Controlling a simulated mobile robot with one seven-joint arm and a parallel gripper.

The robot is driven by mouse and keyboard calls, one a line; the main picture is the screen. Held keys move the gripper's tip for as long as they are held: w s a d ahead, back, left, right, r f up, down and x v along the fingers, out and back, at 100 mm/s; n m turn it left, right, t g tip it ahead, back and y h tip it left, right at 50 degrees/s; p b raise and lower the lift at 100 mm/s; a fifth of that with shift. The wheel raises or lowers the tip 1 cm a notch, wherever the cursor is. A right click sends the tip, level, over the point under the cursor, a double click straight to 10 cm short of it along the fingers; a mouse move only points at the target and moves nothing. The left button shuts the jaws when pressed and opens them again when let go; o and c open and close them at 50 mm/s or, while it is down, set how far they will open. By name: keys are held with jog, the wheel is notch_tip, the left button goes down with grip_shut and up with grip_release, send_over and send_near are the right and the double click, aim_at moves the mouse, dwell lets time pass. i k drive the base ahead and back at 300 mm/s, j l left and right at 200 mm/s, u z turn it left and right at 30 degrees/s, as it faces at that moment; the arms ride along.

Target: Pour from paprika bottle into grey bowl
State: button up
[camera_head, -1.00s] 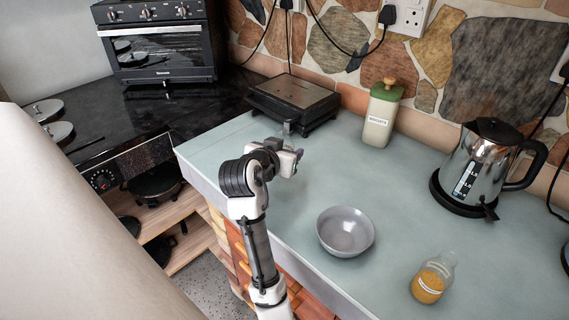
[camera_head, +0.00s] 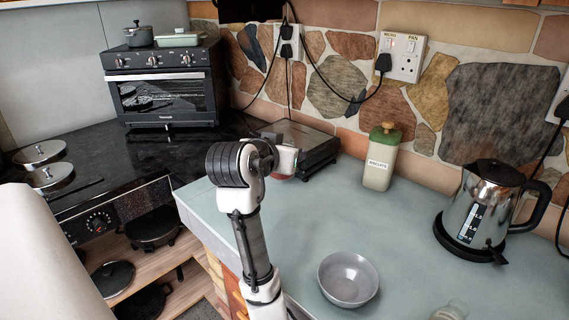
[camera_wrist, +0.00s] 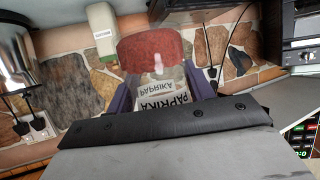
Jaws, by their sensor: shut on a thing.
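My gripper (camera_head: 284,160) is raised above the left part of the counter in the head view, behind and left of the grey bowl. In the wrist view my gripper (camera_wrist: 162,92) is shut on the paprika bottle (camera_wrist: 150,52). The bottle is clear with red contents, and its label reads PAPRIKA. In the head view only a small reddish part of it shows beside the gripper, so its tilt is hard to tell. The grey bowl (camera_head: 348,279) stands upright on the counter at the front, and looks empty. The bottle is apart from the bowl.
Another small bottle (camera_head: 450,312) is cut off at the bottom edge, right of the bowl. A kettle (camera_head: 482,205) stands at the right. A biscuits canister (camera_head: 380,160) and a dark grill (camera_head: 312,150) stand at the back. The middle counter is clear.

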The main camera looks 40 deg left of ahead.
aim_at(349, 280)
jog(key=k+l, duration=0.2)
jog(key=k, duration=0.3)
jog(key=k+l, duration=0.2)
jog(key=k, duration=0.25)
jog(key=k+l, duration=0.25)
jog(key=k, duration=0.25)
